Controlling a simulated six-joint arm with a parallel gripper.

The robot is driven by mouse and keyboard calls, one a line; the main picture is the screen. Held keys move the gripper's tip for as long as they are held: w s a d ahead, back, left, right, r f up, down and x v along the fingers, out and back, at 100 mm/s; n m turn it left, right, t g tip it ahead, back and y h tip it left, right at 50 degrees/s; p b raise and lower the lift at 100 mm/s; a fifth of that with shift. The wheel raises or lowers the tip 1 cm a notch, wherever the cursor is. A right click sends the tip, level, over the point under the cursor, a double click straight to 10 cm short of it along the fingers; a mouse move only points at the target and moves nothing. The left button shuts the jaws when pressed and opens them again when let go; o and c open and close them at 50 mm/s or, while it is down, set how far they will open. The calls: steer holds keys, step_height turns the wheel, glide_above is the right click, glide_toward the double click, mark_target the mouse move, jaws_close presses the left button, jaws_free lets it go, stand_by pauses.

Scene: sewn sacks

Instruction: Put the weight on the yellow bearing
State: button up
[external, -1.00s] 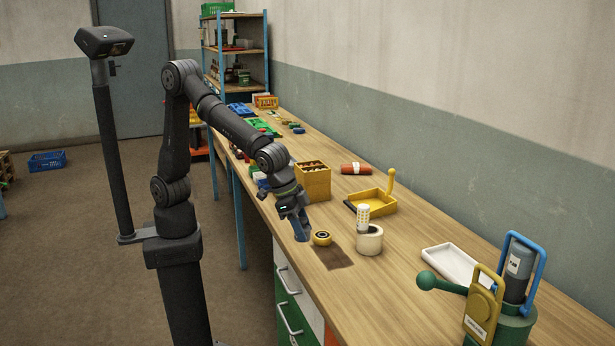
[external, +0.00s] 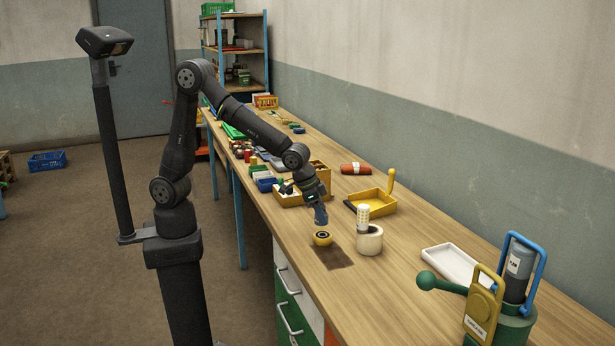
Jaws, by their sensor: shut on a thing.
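The yellow bearing (external: 322,240) lies on the bench, a short ring with a dark centre. It is at the edge of a brown patch. My gripper (external: 317,203) is shut on a small blue-grey weight (external: 321,215) and points down. The weight hangs upright just above the bearing. A thin gap seems to show between them, but the view is too small to be sure that they are apart. The fingertips are small and partly merge with the weight.
A cream roll (external: 370,241) with a white ribbed piece stands close right of the bearing. A yellow tray (external: 383,205) is behind it, and a white tray (external: 452,264) lies further right. A yellow box (external: 290,198) stands behind my gripper. The brown patch (external: 335,257) in front is clear.

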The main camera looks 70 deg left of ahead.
mark_target(322, 235)
steer(key=shift+w+a+f, duration=0.15)
steer(key=shift+w+f, duration=0.2)
steer(key=shift+w, duration=0.05)
steer(key=shift+f, duration=1.85)
steer(key=shift+f, duration=0.15)
steer(key=o, duration=1.3)
steer(key=shift+o, duration=0.2)
steer(key=shift+s+r, duration=0.15)
steer(key=shift+r, duration=0.35)
steer(key=v, duration=1.1)
